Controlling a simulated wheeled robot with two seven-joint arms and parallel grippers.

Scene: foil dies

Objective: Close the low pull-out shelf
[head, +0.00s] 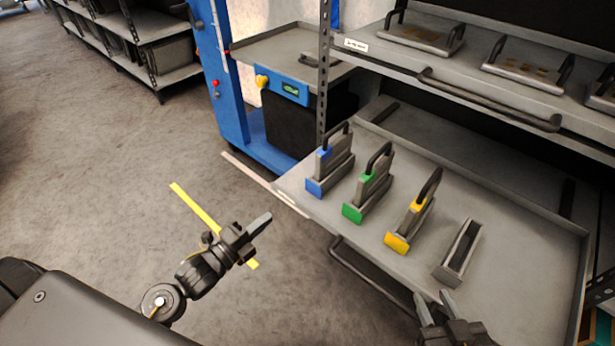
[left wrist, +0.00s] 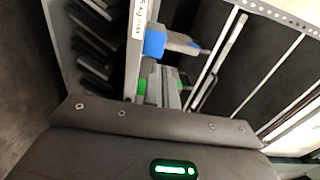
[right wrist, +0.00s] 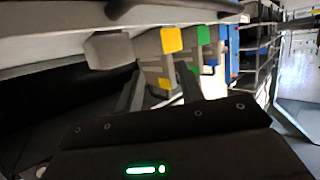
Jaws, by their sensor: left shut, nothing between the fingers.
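The low pull-out shelf (head: 530,250) stands pulled out from the rack in the head view, with a dark bar handle (head: 368,278) along its front. On it stand a blue-marked die (head: 332,160), a green-marked die (head: 368,187), a yellow-marked die (head: 413,217) and an empty grey holder (head: 459,252). My left gripper (head: 264,222) is shut and empty, over the floor left of the shelf. My right gripper (head: 434,298) is open at the shelf's front edge, by the handle's right end; its fingers show apart in the right wrist view (right wrist: 158,92). Whether it touches the handle cannot be told.
An upper shelf (head: 470,80) with its own handle and several flat plates hangs above. A blue machine (head: 225,75) with a grey table stands left of the rack. A yellow floor line (head: 195,206) runs under my left arm. Open floor lies to the left.

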